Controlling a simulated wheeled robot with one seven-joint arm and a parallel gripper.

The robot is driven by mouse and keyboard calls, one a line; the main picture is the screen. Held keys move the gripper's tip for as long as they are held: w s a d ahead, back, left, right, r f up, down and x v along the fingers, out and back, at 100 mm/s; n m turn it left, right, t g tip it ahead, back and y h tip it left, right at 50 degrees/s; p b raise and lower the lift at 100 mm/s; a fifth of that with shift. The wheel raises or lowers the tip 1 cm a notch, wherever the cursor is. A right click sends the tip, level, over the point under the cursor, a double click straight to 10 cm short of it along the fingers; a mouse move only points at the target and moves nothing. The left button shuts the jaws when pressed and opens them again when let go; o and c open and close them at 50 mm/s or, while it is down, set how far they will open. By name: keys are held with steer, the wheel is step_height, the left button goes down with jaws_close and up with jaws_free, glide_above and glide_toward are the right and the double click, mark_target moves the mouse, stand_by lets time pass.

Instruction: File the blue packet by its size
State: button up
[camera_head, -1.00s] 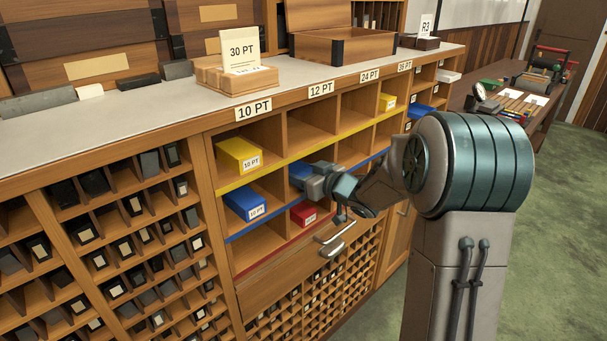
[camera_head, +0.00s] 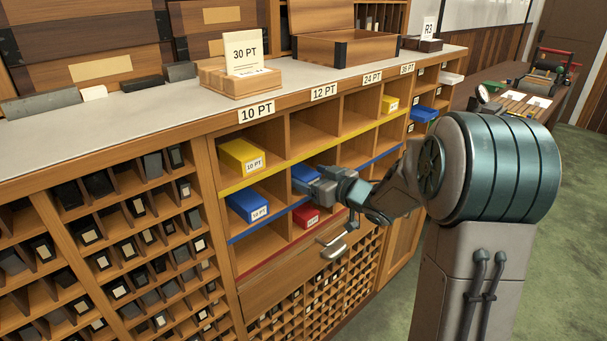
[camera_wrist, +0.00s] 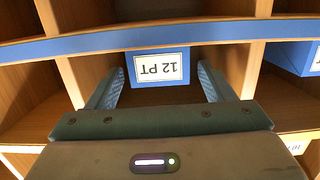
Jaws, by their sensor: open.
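A blue packet (camera_head: 305,177) with a white 12 PT label sits in the blue-edged middle row under the 12 PT plate (camera_head: 324,92). In the wrist view the packet (camera_wrist: 160,84) shows between my fingers, its label upside down. My gripper (camera_head: 318,186) is open at the mouth of this compartment, a finger on each side of the packet. I cannot tell whether the fingers touch it. Another blue packet (camera_head: 248,206), labelled 10 PT, lies in the neighbouring compartment to the left; part of it also shows in the wrist view (camera_wrist: 292,55).
A yellow packet (camera_head: 243,155) lies above the 10 PT blue one. A red packet (camera_head: 306,216) lies below my gripper. The blue shelf edge (camera_wrist: 150,43) and compartment dividers are close around my fingers. A 30 PT card (camera_head: 245,53) stands on the counter. Another blue packet (camera_head: 423,114) is farther right.

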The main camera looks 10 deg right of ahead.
steer(key=v, duration=1)
steer(key=shift+p, duration=0.3)
